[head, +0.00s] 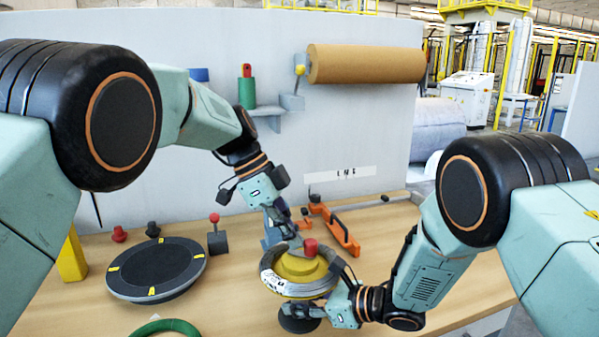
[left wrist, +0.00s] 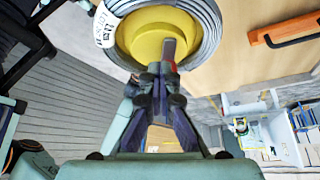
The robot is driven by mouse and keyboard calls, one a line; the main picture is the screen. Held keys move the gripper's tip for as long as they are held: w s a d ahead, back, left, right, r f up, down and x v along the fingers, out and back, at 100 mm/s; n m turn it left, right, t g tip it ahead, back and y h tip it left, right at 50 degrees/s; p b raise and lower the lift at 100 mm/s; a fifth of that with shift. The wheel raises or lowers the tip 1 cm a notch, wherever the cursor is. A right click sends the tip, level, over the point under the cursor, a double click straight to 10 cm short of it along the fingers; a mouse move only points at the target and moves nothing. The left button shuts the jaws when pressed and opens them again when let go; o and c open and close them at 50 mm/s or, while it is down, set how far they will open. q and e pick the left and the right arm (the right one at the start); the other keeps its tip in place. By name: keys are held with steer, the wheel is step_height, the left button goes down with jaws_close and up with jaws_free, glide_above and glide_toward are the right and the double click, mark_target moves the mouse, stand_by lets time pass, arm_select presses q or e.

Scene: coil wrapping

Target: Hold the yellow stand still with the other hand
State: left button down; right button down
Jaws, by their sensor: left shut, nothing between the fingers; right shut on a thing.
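The yellow stand (head: 298,266) is on the wooden table, with a grey and white coil (head: 272,283) around its yellow top. A red knob (head: 311,247) shows at the top. My left gripper (head: 296,240) is shut and empty, fingertips pointing down over the stand. In the left wrist view, my left gripper (left wrist: 160,74) has its fingertips in front of the yellow stand (left wrist: 150,42), inside the ring of the coil (left wrist: 208,30); contact is unclear. My right gripper (head: 312,310) is low at the front of the stand, shut on its lower part; the exact grip is partly hidden.
A dark round turntable (head: 157,267) with yellow marks lies at the left. A green ring (head: 165,327) is at the front edge. An orange-handled tool (head: 340,232) lies behind the stand. A brown roll (head: 366,64) hangs on the wall panel. The table's right side is clear.

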arm_select(q)
steer(key=shift+w+d, duration=0.1)
steer(key=shift+w, duration=0.5)
steer(key=shift+w+d, duration=0.25)
steer(key=shift+w, duration=0.05)
stand_by(0.4)
steer(key=shift+w+a, duration=0.1)
steer(key=shift+a, duration=0.05)
steer(key=shift+w+a, duration=0.15)
steer(key=shift+a, duration=0.05)
step_height(320, 180, up, 6)
stand_by(0.6)
steer(key=shift+a, duration=0.1)
steer(key=shift+s+a+f, duration=0.1)
steer(key=shift+s+f, duration=0.3)
steer(key=shift+f, duration=0.6)
steer(key=shift+s+d+f, duration=0.1)
steer(key=shift+s+f, duration=0.35)
steer(key=shift+f, duration=0.55)
steer(key=shift+s+a+f, duration=0.1)
steer(key=shift+s+f, duration=0.3)
steer(key=shift+f, duration=0.6)
